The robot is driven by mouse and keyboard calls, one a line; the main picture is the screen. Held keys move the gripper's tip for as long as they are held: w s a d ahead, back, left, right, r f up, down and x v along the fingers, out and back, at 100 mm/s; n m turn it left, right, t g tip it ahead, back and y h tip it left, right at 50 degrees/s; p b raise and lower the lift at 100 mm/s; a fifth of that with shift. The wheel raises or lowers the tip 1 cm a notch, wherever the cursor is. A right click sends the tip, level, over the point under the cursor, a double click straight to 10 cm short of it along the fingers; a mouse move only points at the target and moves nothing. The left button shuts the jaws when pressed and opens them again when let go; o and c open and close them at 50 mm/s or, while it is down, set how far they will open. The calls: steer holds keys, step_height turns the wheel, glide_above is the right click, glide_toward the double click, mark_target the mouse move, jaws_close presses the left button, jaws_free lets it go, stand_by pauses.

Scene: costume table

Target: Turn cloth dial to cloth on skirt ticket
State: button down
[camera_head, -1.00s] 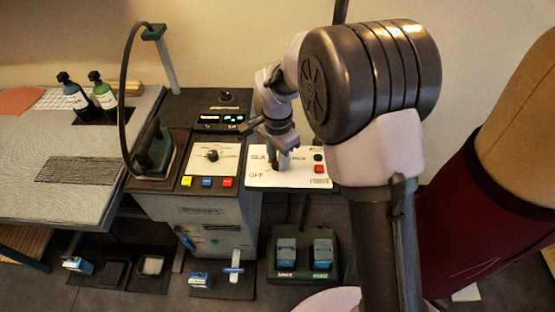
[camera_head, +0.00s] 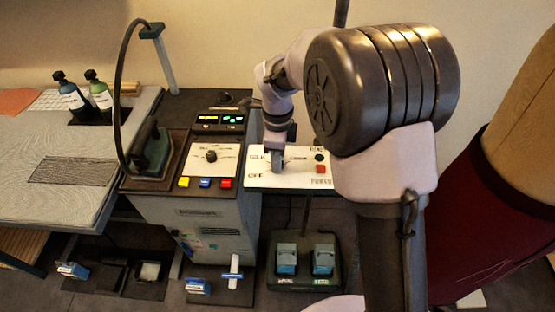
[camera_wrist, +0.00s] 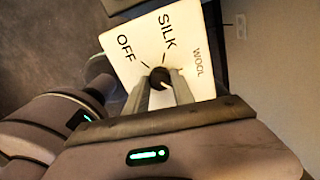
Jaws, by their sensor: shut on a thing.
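The cloth dial (camera_wrist: 158,77) is a dark round knob on a white panel (camera_wrist: 122,62) marked OFF, SILK and WOOL in the wrist view. My gripper (camera_wrist: 160,84) is shut on the dial, one finger on each side. Which label the dial points at cannot be told. In the head view my gripper (camera_head: 277,164) stands over the left part of the white panel (camera_head: 285,182) and hides the dial. A dark red skirt (camera_head: 470,215) hangs on a form at the right. No readable ticket shows on it.
Left of the panel is another dial (camera_head: 211,156) with yellow, blue and red buttons below. A green iron (camera_head: 155,150) stands beside it. A red button (camera_head: 321,168) and a dark button are on the panel's right. Two pedals (camera_head: 305,259) are on the floor.

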steer(key=shift+m, duration=0.9)
steer(key=c, duration=1.1)
jaws_free()
steer(key=shift+r, duration=0.1)
step_height(320, 180, up, 17)
steer(key=p, duration=0.6)
steer(key=shift+r, duration=0.15)
